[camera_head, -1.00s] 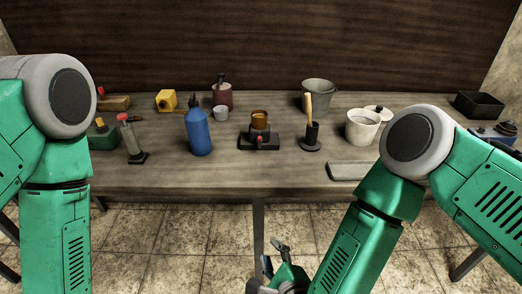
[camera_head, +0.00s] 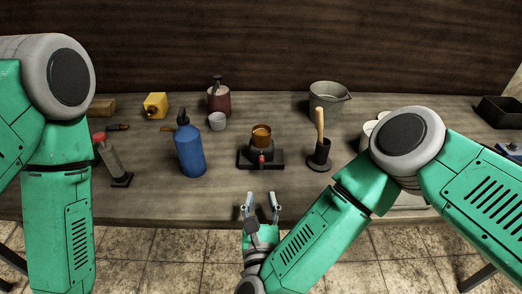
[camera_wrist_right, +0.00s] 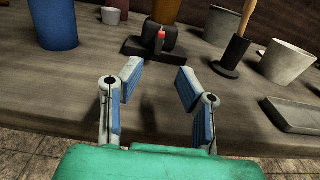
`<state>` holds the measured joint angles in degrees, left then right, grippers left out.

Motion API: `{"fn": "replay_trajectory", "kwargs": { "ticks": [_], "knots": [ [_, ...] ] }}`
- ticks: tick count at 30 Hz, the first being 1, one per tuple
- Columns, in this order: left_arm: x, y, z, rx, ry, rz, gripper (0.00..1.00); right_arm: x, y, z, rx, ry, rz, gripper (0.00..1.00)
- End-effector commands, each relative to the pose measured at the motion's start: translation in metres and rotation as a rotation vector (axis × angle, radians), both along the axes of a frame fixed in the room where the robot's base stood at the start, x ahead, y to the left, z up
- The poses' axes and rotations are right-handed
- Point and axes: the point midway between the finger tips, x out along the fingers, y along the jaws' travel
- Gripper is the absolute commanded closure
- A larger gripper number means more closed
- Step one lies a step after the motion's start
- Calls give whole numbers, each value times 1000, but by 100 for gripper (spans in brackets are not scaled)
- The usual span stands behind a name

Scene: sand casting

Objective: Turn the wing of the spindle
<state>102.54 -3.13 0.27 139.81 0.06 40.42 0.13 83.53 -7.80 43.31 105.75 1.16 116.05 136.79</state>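The spindle appears to be the small dark device (camera_head: 262,150) with a copper-coloured cup on top, a black base and a red-tipped part (camera_head: 262,159) at its front. It stands mid-table and also shows in the right wrist view (camera_wrist_right: 153,46), with the red tip facing me. Which part is the wing is too small to tell. My right gripper (camera_head: 262,206) is open and empty at the table's front edge, in front of the device and apart from it. Its two blue-padded fingers (camera_wrist_right: 157,85) are spread in the wrist view. My left gripper is out of view.
A blue bottle (camera_head: 190,152) stands left of the device. A dark holder with a wooden handle (camera_head: 319,125) stands to its right. A grey bucket (camera_head: 327,101) and small grey cup (camera_head: 217,121) are behind. The table between gripper and device is clear.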

Motion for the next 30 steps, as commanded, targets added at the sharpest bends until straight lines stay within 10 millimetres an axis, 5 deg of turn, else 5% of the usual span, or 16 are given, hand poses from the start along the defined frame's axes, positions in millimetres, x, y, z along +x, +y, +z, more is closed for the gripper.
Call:
{"fn": "replay_trajectory", "kwargs": {
  "ticks": [14,30],
  "knots": [
    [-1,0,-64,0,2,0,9,29,-2,-7,0,1,0,69],
    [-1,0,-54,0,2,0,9,128,0,-1,-3,0,0,69]
  ]
}}
